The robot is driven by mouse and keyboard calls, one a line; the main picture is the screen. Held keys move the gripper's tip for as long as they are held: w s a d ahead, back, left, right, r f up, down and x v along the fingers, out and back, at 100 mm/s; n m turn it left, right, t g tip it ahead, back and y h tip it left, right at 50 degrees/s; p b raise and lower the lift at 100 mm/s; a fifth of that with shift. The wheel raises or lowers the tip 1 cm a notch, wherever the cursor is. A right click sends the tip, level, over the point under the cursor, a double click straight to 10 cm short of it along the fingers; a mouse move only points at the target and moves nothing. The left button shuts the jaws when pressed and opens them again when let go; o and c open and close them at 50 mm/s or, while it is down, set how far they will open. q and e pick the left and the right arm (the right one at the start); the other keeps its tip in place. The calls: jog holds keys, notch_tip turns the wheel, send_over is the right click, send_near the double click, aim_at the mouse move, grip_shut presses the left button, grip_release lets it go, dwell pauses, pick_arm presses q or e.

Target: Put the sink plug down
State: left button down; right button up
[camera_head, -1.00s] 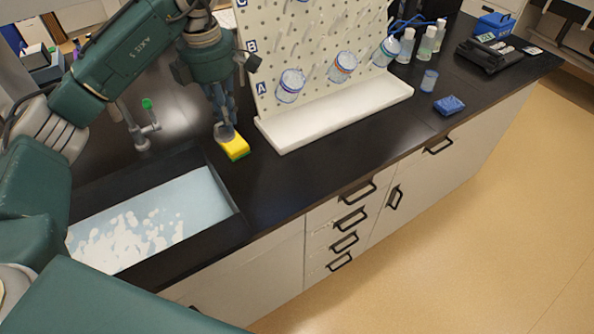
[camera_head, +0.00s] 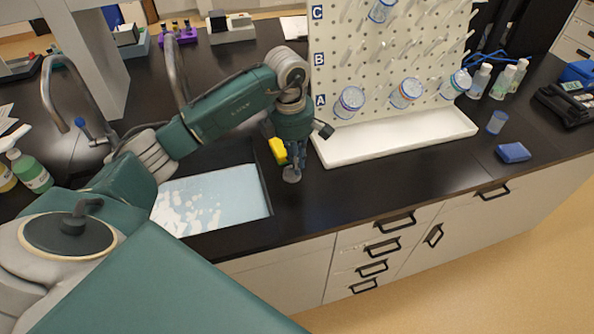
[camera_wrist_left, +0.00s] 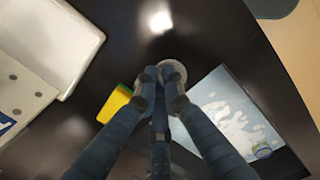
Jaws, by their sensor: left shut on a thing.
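The sink plug (camera_head: 291,175) is a small grey disc at the tips of my left gripper (camera_head: 293,161). My left gripper is shut on it, just right of the sink, low over the black counter. I cannot tell whether the plug touches the counter. In the left wrist view the plug's pale round edge (camera_wrist_left: 174,70) shows beyond the closed fingertips (camera_wrist_left: 160,80), which hide part of it. The sink (camera_head: 215,196) holds pale blue water with white foam. My right gripper is not in view.
A yellow and green sponge (camera_head: 277,150) is close beside the left gripper, near the sink edge. A pegboard drying rack (camera_head: 385,70) with a white trough (camera_head: 400,142) stands to the right. The counter front (camera_head: 335,205) right of the gripper is clear.

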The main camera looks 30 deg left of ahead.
aim_at(292, 171)
pick_arm(q)
jog(key=shift+f, duration=0.3)
notch_tip(292, 171, down, 4)
jog(key=shift+f+p, duration=0.1)
jog(key=shift+p, duration=0.55)
jog(key=shift+f, duration=0.2)
jog(key=c, duration=1.9)
grip_release()
jog(key=shift+o, duration=0.2)
jog(key=shift+r, duration=0.1)
